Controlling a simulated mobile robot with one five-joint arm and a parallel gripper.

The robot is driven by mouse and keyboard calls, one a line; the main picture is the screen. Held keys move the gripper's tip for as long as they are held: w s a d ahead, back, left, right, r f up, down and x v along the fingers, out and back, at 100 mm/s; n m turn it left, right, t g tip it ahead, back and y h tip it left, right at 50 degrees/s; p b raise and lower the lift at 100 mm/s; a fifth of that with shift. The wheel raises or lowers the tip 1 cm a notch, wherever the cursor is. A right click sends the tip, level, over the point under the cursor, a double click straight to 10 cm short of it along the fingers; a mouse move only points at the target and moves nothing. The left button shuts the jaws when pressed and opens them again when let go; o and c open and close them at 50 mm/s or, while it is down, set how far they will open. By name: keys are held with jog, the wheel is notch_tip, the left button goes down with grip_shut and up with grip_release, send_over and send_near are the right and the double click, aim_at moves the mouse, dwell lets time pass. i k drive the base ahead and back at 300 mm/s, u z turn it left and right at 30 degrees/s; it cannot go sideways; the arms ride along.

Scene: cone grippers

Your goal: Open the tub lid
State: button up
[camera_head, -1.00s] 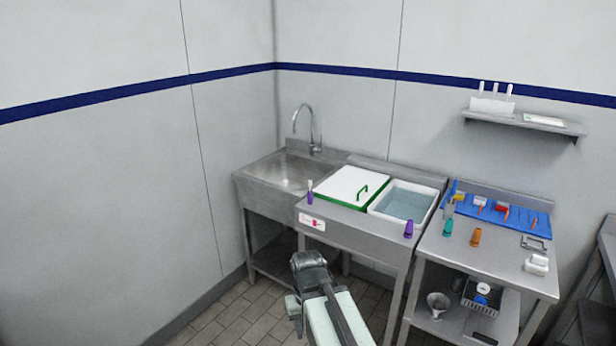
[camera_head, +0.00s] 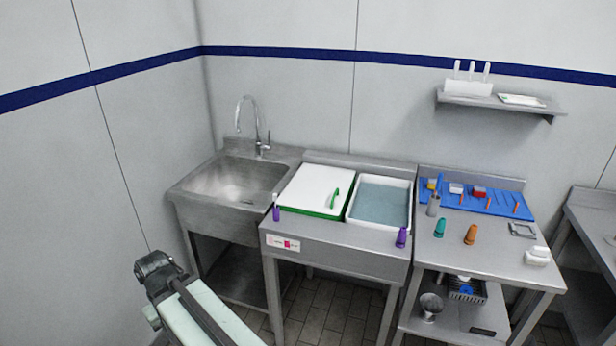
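A tub with a white lid (camera_head: 309,187) and green rim sits on the middle steel table, right of the sink. The lid lies flat and closed, with a green handle (camera_head: 335,198) near its right edge. Right beside it is an open white tub of bluish water (camera_head: 380,203). My arm reaches up from the bottom of the picture, and its dark end, my gripper (camera_head: 153,268), is at lower left, in front of and below the sink, well apart from the lid. Its fingers are too unclear to tell open from shut.
The right table (camera_head: 480,250) holds a blue mat (camera_head: 490,203), a green cone (camera_head: 440,227) and an orange cone (camera_head: 471,234). The sink (camera_head: 240,190) has a tall faucet (camera_head: 255,125). Tiled floor in front is partly clear.

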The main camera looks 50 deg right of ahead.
aim_at(321, 190)
jog(key=z, duration=0.15)
jog(key=i, duration=1.15)
jog(key=z, duration=0.6)
jog(key=k, duration=0.7)
jog(key=z, duration=0.25)
jog(key=i, duration=0.7)
jog(key=u, duration=0.15)
